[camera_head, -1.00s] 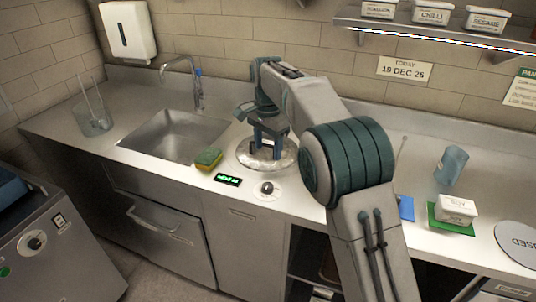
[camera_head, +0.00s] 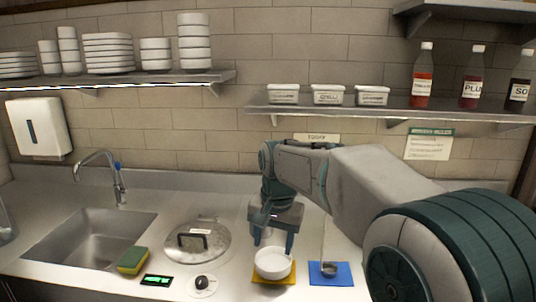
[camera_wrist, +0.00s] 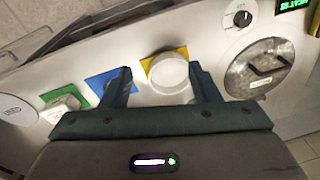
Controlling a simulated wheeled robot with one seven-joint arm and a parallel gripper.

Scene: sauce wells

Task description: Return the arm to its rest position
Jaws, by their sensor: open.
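My gripper (camera_head: 273,241) is open, pointing down over the counter, with its arm reaching in from the right. It is above a white bowl (camera_head: 273,264) on a yellow mat (camera_head: 262,281). In the wrist view, the fingers of my gripper (camera_wrist: 160,76) are spread, with the bowl (camera_wrist: 169,75) showing between and beyond them. Nothing shows held between the fingers. I cannot tell the exact height of the fingertips above the bowl.
A round metal lid (camera_head: 214,240) lies left of my gripper. A blue mat (camera_head: 340,279) with a small metal ladle lies to the right. A sponge (camera_head: 132,261) sits by the sink (camera_head: 75,243). Shelves (camera_head: 440,116) hold tubs and bottles above the arm.

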